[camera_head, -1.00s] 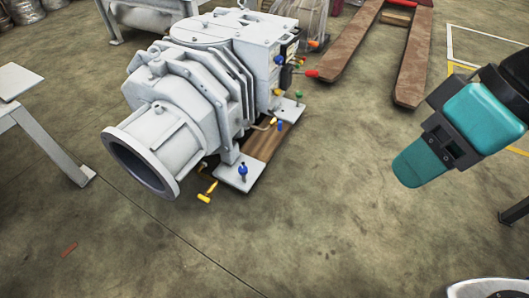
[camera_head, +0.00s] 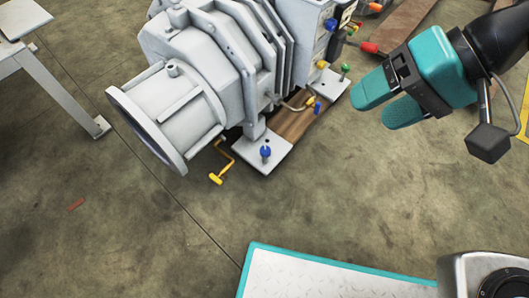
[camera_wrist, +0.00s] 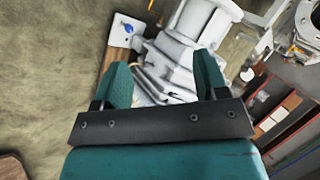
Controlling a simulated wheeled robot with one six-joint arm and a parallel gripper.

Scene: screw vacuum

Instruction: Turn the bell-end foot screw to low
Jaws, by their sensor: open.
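The white vacuum pump (camera_head: 215,65) stands with its round bell end facing lower left. Near the bell end, a white foot plate (camera_head: 268,160) carries an upright screw with a blue head (camera_head: 265,152). My gripper (camera_head: 375,108) is open and empty, up and to the right of that screw and well apart from it. In the wrist view, my gripper (camera_wrist: 162,70) shows two teal fingers spread apart, with the pump beyond them. A white plate with a blue part (camera_wrist: 128,28) shows there at upper left; I cannot tell which foot it is.
A yellow crank handle (camera_head: 217,178) sticks out low beside the bell end. Another foot plate has a green-topped screw (camera_head: 345,69), near a blue valve handle (camera_head: 317,107). A grey table (camera_head: 60,75) stands at left.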

